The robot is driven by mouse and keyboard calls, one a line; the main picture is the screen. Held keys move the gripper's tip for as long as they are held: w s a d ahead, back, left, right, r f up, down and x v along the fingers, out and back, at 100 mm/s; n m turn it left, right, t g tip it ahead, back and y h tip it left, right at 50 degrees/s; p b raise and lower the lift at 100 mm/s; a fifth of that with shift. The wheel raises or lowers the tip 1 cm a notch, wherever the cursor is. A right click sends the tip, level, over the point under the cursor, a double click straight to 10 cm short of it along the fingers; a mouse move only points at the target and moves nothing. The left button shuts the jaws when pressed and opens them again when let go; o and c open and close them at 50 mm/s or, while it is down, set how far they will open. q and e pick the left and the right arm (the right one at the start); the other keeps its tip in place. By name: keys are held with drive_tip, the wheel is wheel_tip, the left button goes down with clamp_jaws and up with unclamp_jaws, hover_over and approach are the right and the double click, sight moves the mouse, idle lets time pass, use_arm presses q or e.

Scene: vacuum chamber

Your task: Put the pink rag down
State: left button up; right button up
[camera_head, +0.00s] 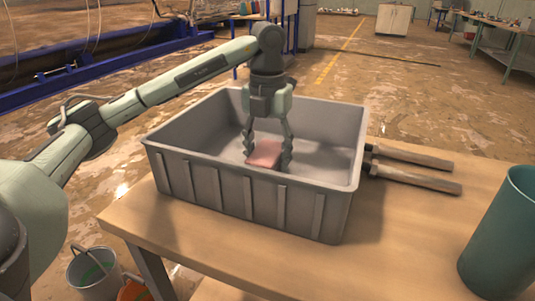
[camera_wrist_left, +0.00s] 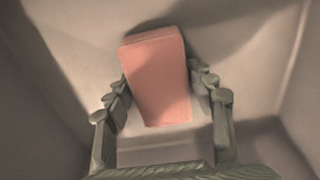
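The pink rag (camera_head: 264,153) is a small block-like piece inside the grey bin (camera_head: 218,189). My left gripper (camera_head: 267,156) reaches down into the bin from above, with one finger on each side of the rag. My right gripper is not in view.
The bin stands on a wooden table (camera_head: 395,240). Two dark-ended bars (camera_head: 420,178) lie right of it, and a green cylindrical container (camera_head: 502,240) stands at the right edge. Buckets (camera_head: 93,272) are on the floor at lower left. The table front between bin and container is clear.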

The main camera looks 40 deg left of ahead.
sight(268, 150)
use_arm(q)
drive_tip(key=shift+o, duration=1.3)
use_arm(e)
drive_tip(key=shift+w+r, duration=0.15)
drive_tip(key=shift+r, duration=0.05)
use_arm(q)
drive_tip(key=shift+r, duration=0.15)
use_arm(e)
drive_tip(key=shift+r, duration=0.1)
use_arm(q)
drive_tip(key=shift+r, duration=0.25)
wheel_tip(268, 150, up, 6)
drive_tip(key=shift+f+p, duration=0.25)
drive_tip(key=shift+p, duration=0.45)
wheel_tip(268, 150, up, 6)
drive_tip(key=p, duration=0.1)
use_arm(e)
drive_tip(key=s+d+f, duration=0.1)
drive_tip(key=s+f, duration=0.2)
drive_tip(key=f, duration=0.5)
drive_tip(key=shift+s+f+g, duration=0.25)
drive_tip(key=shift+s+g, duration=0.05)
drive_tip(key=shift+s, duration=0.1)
